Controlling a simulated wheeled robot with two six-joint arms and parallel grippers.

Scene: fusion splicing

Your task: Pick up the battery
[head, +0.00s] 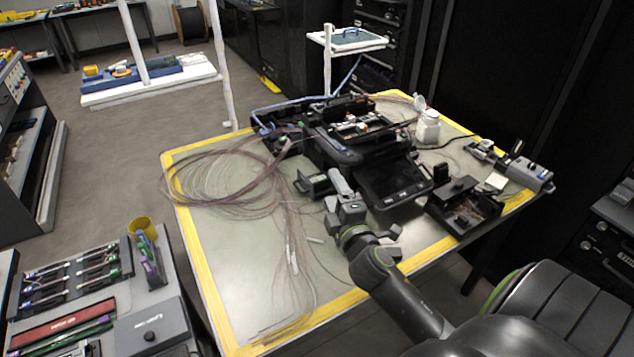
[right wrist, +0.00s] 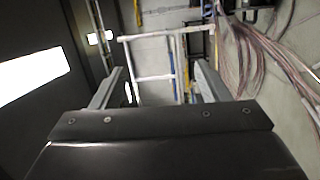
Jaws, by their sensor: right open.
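My right gripper (head: 337,197) is low over the middle of the table, in front of the splicer, with its arm coming in from the lower right. In the right wrist view its two grey fingers (right wrist: 156,85) stand wide apart with nothing between them. A small black block (head: 314,186) with a pale patch on its end lies just left of the gripper, in front of the black fusion splicer (head: 345,150). It may be the battery, but I cannot tell for sure. The gripper hides part of the area around it. My left gripper is not in view.
Loose fibre cables (head: 225,180) cover the table's left side and hang toward its front edge. A black open tray (head: 463,207), a white bottle (head: 428,128) and a grey device (head: 530,174) stand at the right. The table's front middle is mostly bare.

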